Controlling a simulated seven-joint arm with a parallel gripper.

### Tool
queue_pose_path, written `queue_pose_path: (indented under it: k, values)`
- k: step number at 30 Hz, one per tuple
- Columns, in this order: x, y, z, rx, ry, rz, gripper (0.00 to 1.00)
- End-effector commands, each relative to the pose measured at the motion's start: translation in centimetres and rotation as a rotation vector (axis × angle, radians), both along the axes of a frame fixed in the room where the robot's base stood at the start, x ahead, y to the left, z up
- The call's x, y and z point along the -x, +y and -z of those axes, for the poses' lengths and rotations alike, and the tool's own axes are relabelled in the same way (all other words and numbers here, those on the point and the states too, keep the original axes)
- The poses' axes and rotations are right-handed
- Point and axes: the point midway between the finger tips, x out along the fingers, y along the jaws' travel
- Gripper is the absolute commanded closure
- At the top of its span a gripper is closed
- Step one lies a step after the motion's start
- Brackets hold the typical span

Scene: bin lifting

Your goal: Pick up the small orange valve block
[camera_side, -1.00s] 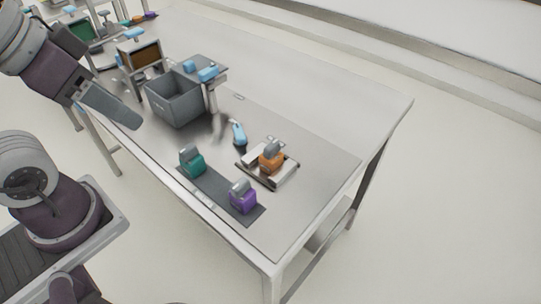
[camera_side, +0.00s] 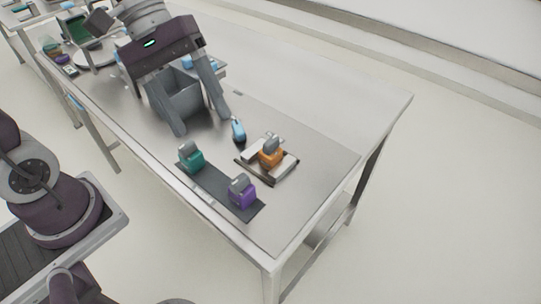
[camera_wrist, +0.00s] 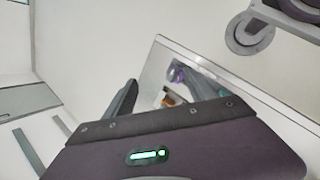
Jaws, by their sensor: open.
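The orange valve block (camera_side: 270,153) has a grey top and sits in a small tray-like fixture (camera_side: 287,172) near the front right of the steel table. It also shows in the wrist view (camera_wrist: 168,101), small and partly hidden by my gripper. My gripper (camera_side: 204,120) is open and empty, with its two fingers spread and pointing down. In the side view it is up and left of the orange block, in front of the grey bin, clear of the block.
A green block (camera_side: 192,160) and a purple block (camera_side: 243,192) stand on a dark mat (camera_side: 217,184) left of the fixture. The grey bin (camera_side: 180,97) is partly hidden behind my fingers. The table's right side is clear.

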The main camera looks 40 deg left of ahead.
Motion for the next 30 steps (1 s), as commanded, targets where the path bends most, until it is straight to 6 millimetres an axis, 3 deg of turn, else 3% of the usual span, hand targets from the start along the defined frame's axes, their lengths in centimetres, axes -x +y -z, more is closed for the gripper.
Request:
queue_pose_path:
  k: [3, 6, 9, 14, 25, 30]
  values:
    - [-5.8, 0.1, 3.7, 0.237, 0.265, -0.291, 0.35]
    - [-10.1, 1.3, 7.6, 0.394, 0.433, -0.527, 0.35]
    - [-12.8, 2.8, 11.2, 0.499, 0.546, -0.709, 0.35]
    - [-14.4, 3.8, 14.0, 0.566, 0.615, -0.836, 0.35]
    - [-15.4, -1.2, 17.0, 0.566, 0.618, -0.839, 0.35]
    - [-15.6, -2.1, 17.4, 0.568, 0.614, -0.840, 0.35]
